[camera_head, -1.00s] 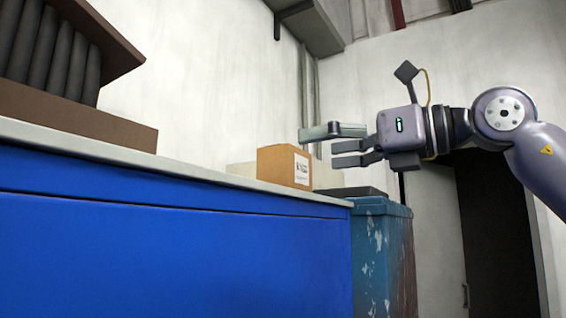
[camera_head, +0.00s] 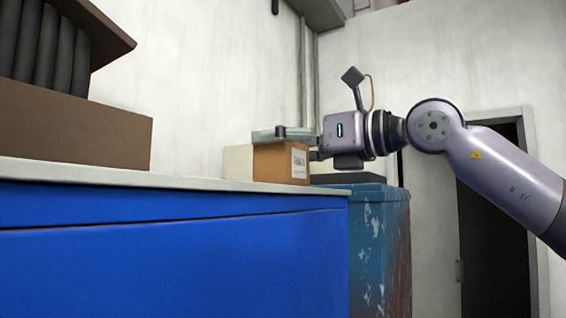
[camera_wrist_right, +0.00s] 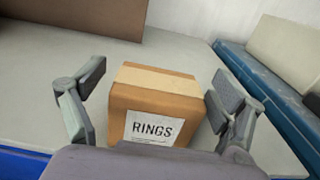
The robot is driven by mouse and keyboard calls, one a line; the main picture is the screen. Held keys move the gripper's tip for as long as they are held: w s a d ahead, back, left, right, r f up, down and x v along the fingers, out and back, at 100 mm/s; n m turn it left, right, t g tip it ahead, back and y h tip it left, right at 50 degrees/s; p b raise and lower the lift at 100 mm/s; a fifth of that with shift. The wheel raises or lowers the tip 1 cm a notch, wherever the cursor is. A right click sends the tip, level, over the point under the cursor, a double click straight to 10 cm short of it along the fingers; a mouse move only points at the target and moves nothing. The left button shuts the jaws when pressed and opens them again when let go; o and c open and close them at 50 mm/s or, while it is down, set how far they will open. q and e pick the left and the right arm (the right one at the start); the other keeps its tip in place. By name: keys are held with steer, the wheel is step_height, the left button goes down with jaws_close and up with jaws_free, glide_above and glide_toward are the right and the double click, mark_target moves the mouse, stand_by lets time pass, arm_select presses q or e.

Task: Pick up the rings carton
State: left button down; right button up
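The rings carton (camera_head: 281,163) is a small brown box with a white label, standing upright near the right end of the pale worktop. In the right wrist view the carton (camera_wrist_right: 157,105) shows tape on top and a label reading RINGS. My right gripper (camera_wrist_right: 160,105) is open, with one finger on each side of the carton and visible gaps between fingers and box. In the head view the right gripper (camera_head: 292,143) is at the carton's level, one finger passing in front of its upper edge. My left gripper is not in view.
A large brown box (camera_head: 75,130) with dark cylinders stands at the left on the worktop (camera_head: 180,181). A pale block (camera_head: 238,161) sits behind the carton. A worn blue bin (camera_head: 378,235) stands beyond the worktop's right end. Worktop between the boxes looks clear.

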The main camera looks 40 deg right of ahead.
steer(key=shift+w, duration=0.1)
steer(key=c, duration=0.5)
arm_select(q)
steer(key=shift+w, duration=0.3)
arm_select(e)
steer(key=c, duration=0.7)
steer(key=shift+r, duration=0.1)
